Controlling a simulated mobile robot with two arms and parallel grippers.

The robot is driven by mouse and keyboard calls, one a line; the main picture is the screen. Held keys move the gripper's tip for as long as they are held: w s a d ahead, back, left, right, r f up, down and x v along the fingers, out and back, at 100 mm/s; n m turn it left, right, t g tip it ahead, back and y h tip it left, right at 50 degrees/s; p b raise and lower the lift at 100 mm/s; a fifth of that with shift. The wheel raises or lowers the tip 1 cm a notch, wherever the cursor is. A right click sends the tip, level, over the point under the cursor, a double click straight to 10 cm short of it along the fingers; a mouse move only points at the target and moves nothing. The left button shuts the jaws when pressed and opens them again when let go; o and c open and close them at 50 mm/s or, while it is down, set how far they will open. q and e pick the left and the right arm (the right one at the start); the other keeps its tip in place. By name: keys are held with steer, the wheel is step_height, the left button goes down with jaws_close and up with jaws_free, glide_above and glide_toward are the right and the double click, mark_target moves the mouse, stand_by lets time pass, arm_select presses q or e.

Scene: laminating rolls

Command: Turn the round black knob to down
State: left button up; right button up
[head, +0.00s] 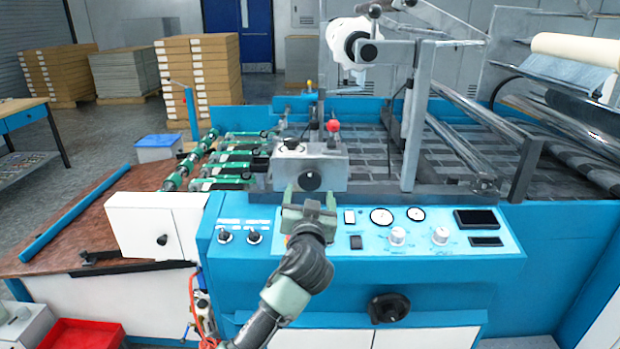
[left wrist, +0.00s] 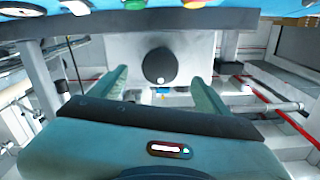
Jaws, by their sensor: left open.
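A round black knob (head: 312,181) sits on the front face of a grey metal box (head: 336,163) above the blue control panel. In the left wrist view the knob (left wrist: 156,63) shows between the fingers, with a small white dot near its lower edge in that picture. My left gripper (head: 310,200) is open, just in front of and slightly below the knob in the head view. Its fingers (left wrist: 157,84) stand on either side of the knob in the wrist view; I see no clear contact. My right gripper is in neither view.
The blue panel (head: 460,262) carries white dials, gauges and small switches right of my gripper. A larger black knob (head: 389,307) is on the machine's lower front. A red-topped lever (head: 333,126) stands on the grey box. Green-clamped rods (head: 220,168) lie to the left.

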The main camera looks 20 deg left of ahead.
mark_target(310, 182)
arm_select(q)
steer(key=x, duration=0.3)
steer(key=shift+w+a+r+p, duration=0.2)
steer(key=shift+w+r+p, duration=0.05)
steer(key=shift+w+p, duration=0.1)
steer(key=shift+x, duration=1)
steer(key=shift+w+f, duration=0.2)
steer(key=shift+w, duration=0.05)
steer(key=c, duration=1.3)
steer(key=shift+c, duration=0.2)
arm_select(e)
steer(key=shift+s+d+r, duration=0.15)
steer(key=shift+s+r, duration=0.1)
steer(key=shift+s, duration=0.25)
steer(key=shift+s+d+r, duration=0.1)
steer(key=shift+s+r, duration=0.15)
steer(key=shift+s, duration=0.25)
